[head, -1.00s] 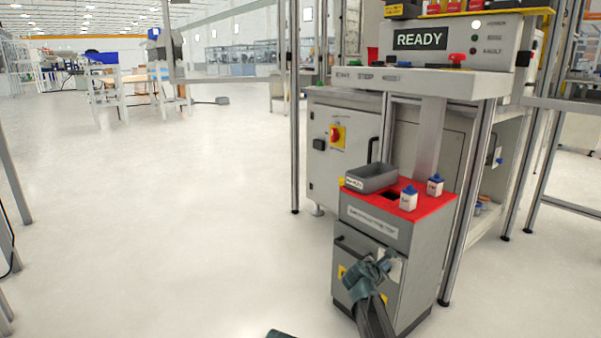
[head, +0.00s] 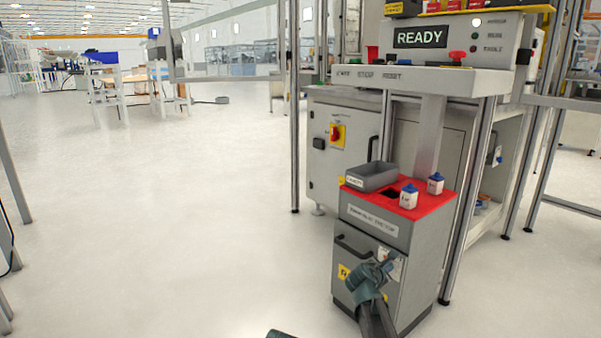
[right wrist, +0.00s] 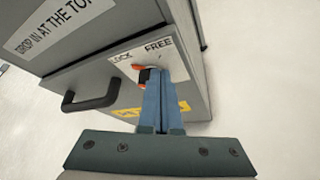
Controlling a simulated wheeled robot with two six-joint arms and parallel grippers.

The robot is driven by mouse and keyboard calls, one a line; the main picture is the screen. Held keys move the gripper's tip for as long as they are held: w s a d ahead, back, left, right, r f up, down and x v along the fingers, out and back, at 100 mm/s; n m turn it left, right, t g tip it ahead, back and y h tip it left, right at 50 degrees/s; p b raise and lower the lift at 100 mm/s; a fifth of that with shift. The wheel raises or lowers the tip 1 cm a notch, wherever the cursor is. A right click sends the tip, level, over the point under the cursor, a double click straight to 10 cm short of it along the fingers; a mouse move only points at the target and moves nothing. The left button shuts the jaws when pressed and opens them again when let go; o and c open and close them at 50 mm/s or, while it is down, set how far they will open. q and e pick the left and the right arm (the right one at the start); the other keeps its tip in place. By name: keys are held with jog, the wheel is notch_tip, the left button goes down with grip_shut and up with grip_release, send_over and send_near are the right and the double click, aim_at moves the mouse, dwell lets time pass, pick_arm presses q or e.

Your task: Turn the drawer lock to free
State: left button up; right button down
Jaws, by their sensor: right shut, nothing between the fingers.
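The grey drawer cabinet (head: 375,270) has a black drawer handle (right wrist: 92,92) and, right of it, a pale lock plate (right wrist: 150,52) lettered LOCK and FREE. On the plate is a small black lock knob (right wrist: 144,76) with an orange pointer (right wrist: 138,67), which lies at the LOCK side. My right gripper (right wrist: 163,76) is shut and empty, its blue fingertips close beside the knob and partly over the plate. Whether they touch the knob I cannot tell. In the head view the right gripper (head: 386,262) is in front of the plate. A dark teal sliver at the bottom edge may be my left gripper (head: 280,334).
A metal frame post (head: 468,205) stands close to the cabinet's right. The floor to the left is clear.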

jog(key=shift+s+d+r, duration=0.15)
jog(key=shift+s+r, duration=0.05)
jog(key=shift+r, duration=0.05)
jog(key=s+a, duration=0.3)
jog(key=a, duration=0.1)
jog(key=shift+s+a, duration=0.35)
jog(key=shift+a, duration=0.05)
